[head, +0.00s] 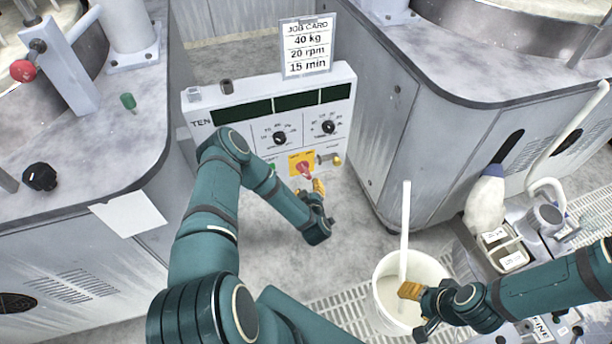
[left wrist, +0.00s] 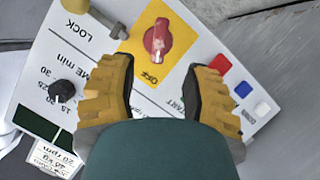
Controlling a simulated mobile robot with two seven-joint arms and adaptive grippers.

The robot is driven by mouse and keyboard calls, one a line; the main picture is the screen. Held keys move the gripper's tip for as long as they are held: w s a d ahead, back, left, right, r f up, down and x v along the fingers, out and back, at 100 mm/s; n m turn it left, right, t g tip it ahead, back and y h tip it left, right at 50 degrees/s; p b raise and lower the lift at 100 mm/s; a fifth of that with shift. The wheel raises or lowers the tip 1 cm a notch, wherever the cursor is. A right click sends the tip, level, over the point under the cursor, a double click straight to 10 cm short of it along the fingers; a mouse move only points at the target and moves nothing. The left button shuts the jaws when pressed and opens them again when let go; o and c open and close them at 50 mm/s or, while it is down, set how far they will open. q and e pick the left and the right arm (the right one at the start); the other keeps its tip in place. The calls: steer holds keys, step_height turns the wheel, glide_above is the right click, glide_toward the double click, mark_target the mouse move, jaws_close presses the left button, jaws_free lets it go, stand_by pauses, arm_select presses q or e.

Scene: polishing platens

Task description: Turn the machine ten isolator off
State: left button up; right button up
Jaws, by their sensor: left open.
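Machine ten's panel (head: 200,108) is marked TEN. Its isolator is a red rotary handle (head: 305,170) on a yellow plate (head: 293,159). In the left wrist view, the red handle (left wrist: 158,38) stands on the yellow plate (left wrist: 178,75), with the word OFF upside down near the plate's lower edge. My left gripper (head: 318,188) is close in front of the panel; its yellow fingers (left wrist: 157,88) are apart with nothing between them, and the handle lies just beyond the gap. My right gripper (head: 411,305) is by the white bucket; its jaw opening is unclear.
A brass-coloured lock fitting (head: 335,160) sits right of the isolator. Dark dials (head: 280,138) are above, and red, blue and white buttons (left wrist: 241,90) are beside the plate. A bucket (head: 383,312) with a white stick stands on the floor. Machine cabinets flank the panel.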

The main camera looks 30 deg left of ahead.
mark_target(306, 176)
arm_select(q)
steer(key=b+x, duration=0.2)
steer(key=x, duration=0.7)
steer(key=shift+w+f, duration=0.1)
steer(key=shift+w, duration=0.1)
jaws_close()
